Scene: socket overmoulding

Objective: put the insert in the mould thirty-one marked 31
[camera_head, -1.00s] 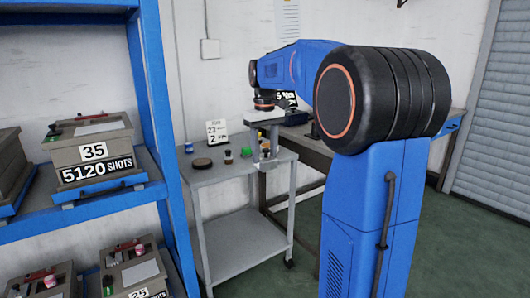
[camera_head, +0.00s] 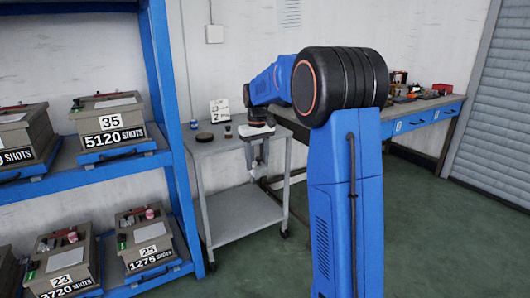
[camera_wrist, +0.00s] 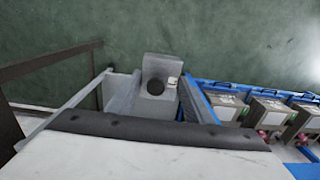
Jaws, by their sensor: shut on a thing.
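My gripper (camera_head: 257,172) points down in front of the grey cart in the head view. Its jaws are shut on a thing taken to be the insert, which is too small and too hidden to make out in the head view. In the wrist view a grey block with a dark round spot (camera_wrist: 156,86) is near the middle; I cannot tell whether it is part of my gripper or the held thing. No mould marked 31 can be read; the readable moulds are 35 (camera_head: 110,121), 23 (camera_head: 62,272) and 25 (camera_head: 145,245).
A blue rack (camera_head: 165,90) of moulds stands at left. A workbench (camera_head: 425,118) stands at the back right. Green floor at right front is clear.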

